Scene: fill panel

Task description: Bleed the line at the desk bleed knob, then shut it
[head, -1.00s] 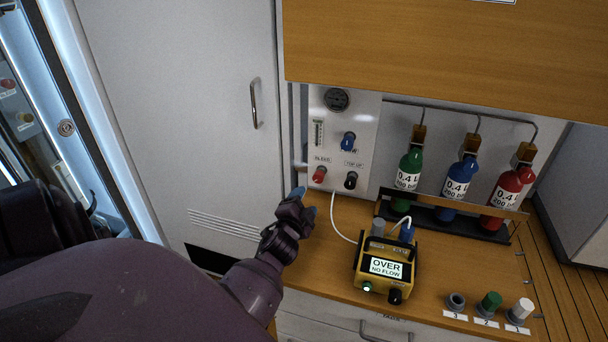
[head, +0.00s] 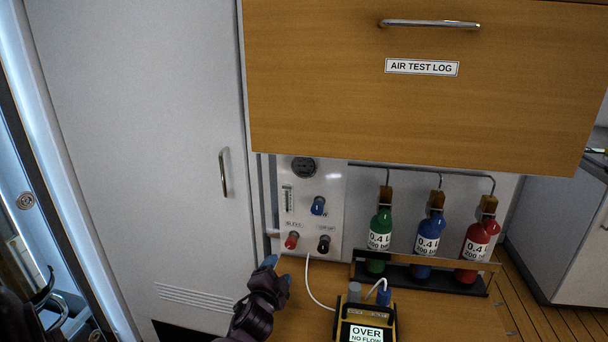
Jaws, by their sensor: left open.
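The white fill panel (head: 330,200) is on the wall in the head view. The red knob (head: 292,240) sits at its lower left under a small label that appears to read BLEED. A black knob (head: 324,244) is to its right and a blue knob (head: 318,206) is above. My left gripper (head: 277,271), with blue fingertips, is open and empty just below and left of the red knob, apart from it as far as I can tell. A yellow tester (head: 366,320) on the desk reads OVER, NO FLOW. My right gripper is out of view.
Green (head: 380,226), blue (head: 430,233) and red (head: 477,240) bottles stand in a rack right of the panel. A wooden cabinet labelled AIR TEST LOG (head: 421,67) overhangs them. A white hose (head: 314,290) runs from the panel to the tester.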

